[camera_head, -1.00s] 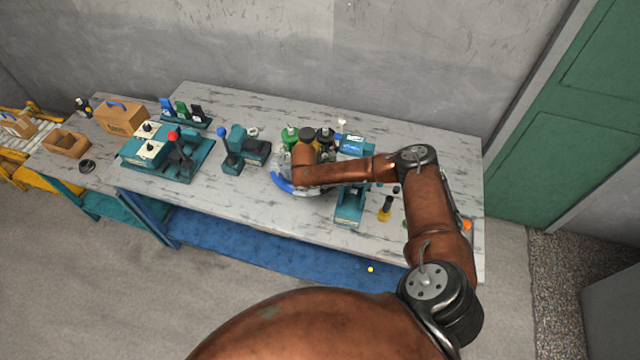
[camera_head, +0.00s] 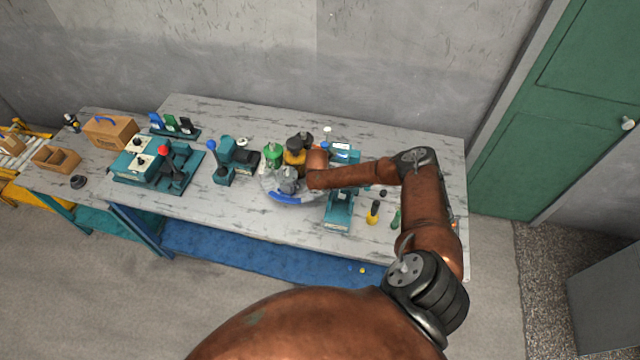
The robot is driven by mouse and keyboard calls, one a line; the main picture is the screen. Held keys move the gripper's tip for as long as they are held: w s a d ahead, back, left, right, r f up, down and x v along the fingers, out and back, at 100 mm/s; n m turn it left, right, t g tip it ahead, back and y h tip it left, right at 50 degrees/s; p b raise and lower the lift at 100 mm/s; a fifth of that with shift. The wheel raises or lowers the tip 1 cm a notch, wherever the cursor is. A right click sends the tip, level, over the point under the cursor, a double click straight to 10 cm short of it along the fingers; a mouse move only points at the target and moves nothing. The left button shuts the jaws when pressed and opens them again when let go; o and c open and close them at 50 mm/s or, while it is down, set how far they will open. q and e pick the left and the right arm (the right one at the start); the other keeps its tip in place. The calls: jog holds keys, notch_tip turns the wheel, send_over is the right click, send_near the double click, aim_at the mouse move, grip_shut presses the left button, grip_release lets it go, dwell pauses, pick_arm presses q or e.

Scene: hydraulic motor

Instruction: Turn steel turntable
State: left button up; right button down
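The steel turntable (camera_head: 268,184) is a round grey disc on the middle of the workbench, with a blue part (camera_head: 286,198) along its front edge. A green bottle (camera_head: 273,155), a yellow bottle with a dark top (camera_head: 294,157) and a grey object (camera_head: 287,181) stand on or over it; I cannot tell whether the grey object is a bottle or part of my gripper. My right arm comes in from the lower right and its wrist ends over the turntable's right side. Its fingertips cannot be made out, nor any contact. My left gripper is not in view.
A teal device (camera_head: 339,214) stands right of the turntable, partly under my forearm. A yellow-based tool (camera_head: 373,213) is farther right. A teal unit with a blue knob (camera_head: 222,172) stands to the left, beyond it a red-knobbed control box (camera_head: 163,168). The bench front at left centre is clear.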

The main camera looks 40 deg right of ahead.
jog(key=shift+d, duration=0.35)
jog(key=shift+w, duration=0.1)
jog(key=shift+r, duration=0.1)
dwell(0.4)
jog(key=v, duration=1.1)
jog(key=shift+r, duration=0.35)
